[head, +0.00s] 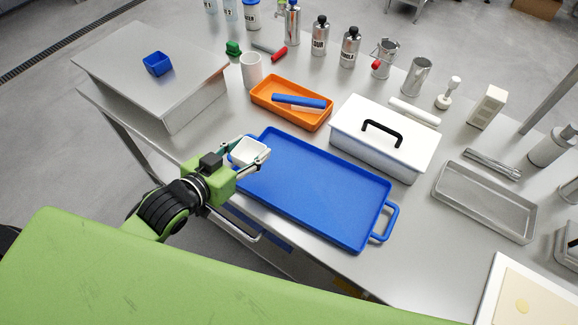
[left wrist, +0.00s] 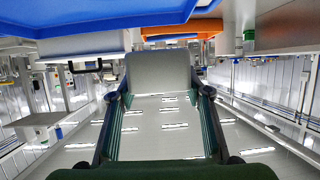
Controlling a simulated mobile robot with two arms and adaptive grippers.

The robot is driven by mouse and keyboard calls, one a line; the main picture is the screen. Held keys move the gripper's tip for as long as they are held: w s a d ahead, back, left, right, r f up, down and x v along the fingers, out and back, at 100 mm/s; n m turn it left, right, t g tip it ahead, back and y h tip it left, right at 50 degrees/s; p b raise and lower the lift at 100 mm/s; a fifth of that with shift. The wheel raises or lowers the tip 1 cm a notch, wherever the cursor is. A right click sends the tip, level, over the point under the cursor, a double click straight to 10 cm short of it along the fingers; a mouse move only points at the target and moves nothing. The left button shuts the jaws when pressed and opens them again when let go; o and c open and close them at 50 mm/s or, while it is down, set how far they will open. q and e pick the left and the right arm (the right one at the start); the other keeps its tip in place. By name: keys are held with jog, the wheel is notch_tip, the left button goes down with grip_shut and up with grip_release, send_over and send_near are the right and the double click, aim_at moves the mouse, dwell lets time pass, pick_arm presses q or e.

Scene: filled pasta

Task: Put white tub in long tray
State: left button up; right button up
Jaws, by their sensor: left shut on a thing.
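The small white tub (head: 250,151) is held between the fingers of my left gripper (head: 250,160). It overlaps the left end of the long blue tray (head: 318,190) in the head view. In the left wrist view the white tub (left wrist: 160,75) sits between both fingertips, and the blue tray (left wrist: 90,15) shows along the top, apart from the tub. The blue tray lies flat and empty on the steel table, with a loop handle at its right end. The tub's exact height over the tray is hard to tell. My right gripper is not in view.
An orange tray (head: 262,97) with a blue-and-white tool stands behind the blue tray. A white lidded box (head: 372,152) stands close behind its right part. A metal tray (head: 480,205) lies further right. A grey raised platform (head: 195,110) with a blue tub (head: 158,64) is at left.

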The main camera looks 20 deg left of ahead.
pick_arm(q)
jog(key=w+d+f, duration=0.1)
jog(key=d+f, duration=0.1)
jog(key=w+d+f, duration=0.3)
jog(key=d+f, duration=0.1)
jog(key=shift+w+f, duration=0.15)
jog(key=shift+w+d+f+p, duration=0.25)
jog(key=shift+d+f+p, duration=0.05)
jog(key=shift+f, duration=0.15)
jog(key=shift+d+f, duration=0.15)
jog(key=shift+f, duration=1.55)
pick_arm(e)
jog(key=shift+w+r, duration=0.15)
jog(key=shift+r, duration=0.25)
pick_arm(q)
jog(key=o, duration=1)
jog(key=shift+f, duration=0.1)
